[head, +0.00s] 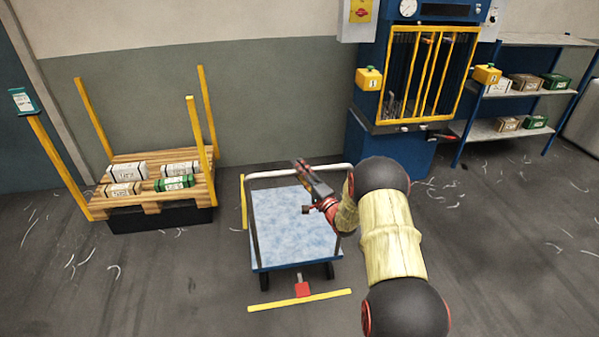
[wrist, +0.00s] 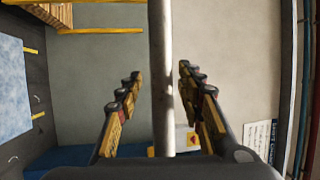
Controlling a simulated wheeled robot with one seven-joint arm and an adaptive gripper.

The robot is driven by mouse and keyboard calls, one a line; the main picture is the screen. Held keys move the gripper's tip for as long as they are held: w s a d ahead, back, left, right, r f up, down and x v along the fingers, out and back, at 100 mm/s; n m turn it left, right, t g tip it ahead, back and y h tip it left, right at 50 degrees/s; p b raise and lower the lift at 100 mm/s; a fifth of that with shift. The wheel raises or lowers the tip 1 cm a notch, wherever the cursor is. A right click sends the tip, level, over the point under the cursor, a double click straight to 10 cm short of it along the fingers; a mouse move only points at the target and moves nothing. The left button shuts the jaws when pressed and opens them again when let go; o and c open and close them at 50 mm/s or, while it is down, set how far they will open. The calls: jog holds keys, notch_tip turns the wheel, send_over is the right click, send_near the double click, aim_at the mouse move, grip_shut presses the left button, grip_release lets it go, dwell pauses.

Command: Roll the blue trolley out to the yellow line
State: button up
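The blue trolley (head: 293,228) has a mottled blue-white deck and a pale rail handle (head: 262,174) at its far end. Its near edge stands just short of the yellow line (head: 325,297) on the floor, and a red pedal (head: 302,289) juts out toward that line. My gripper (head: 314,184) is over the far part of the trolley, by the handle. In the wrist view the two fingers (wrist: 160,80) are spread, with the pale handle bar (wrist: 161,40) running between them and gaps visible on both sides. Whether the bar touches the palm is hidden.
A wooden pallet (head: 150,203) with yellow posts and several boxes stands at left. A blue machine (head: 388,150) with a yellow-barred front stands behind my arm, beside a shelf (head: 510,92) with boxes. Another yellow strip (head: 243,203) lies left of the trolley. Pale scraps litter otherwise open floor.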

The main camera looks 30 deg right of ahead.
jog(key=v, duration=1.2)
jog(key=shift+f, duration=0.1)
dwell(1.1)
